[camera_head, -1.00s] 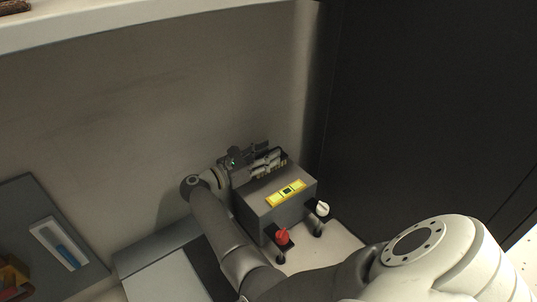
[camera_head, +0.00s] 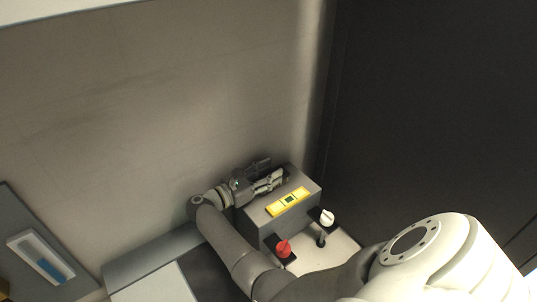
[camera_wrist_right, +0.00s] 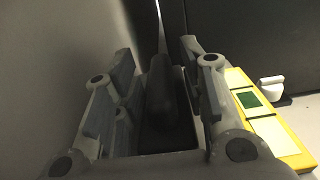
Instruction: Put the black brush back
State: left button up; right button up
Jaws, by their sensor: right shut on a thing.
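My right gripper (camera_head: 268,175) is at the back edge of the grey box (camera_head: 309,189), beside the wall. In the right wrist view a dark, long rounded thing, seemingly the black brush (camera_wrist_right: 161,92), lies between the two fingers (camera_wrist_right: 160,110). The gripper is shut on it. The brush's far end is dim against the dark background, and I cannot tell whether it touches the box. In the head view the brush is not clearly seen behind the fingers. My left gripper is not in view.
The box carries a yellow-framed plate (camera_head: 289,201), also in the wrist view (camera_wrist_right: 266,118). A red knob (camera_head: 284,248) and a white knob (camera_head: 327,216) stand at its front. A dark cabinet (camera_head: 430,110) rises at the right. A white-and-blue tray (camera_head: 40,258) is at the left.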

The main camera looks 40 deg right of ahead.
jog(key=shift+f, duration=0.2)
jog(key=o, duration=1.1)
jog(key=shift+r, duration=0.1)
jog(key=shift+r, duration=0.25)
jog(key=a, duration=0.2)
jog(key=a+p, duration=0.1)
jog(key=a, duration=0.4)
jog(key=shift+w+a+f+p, duration=0.15)
jog(key=shift+w+a+p, duration=0.1)
jog(key=shift+w+p, duration=0.15)
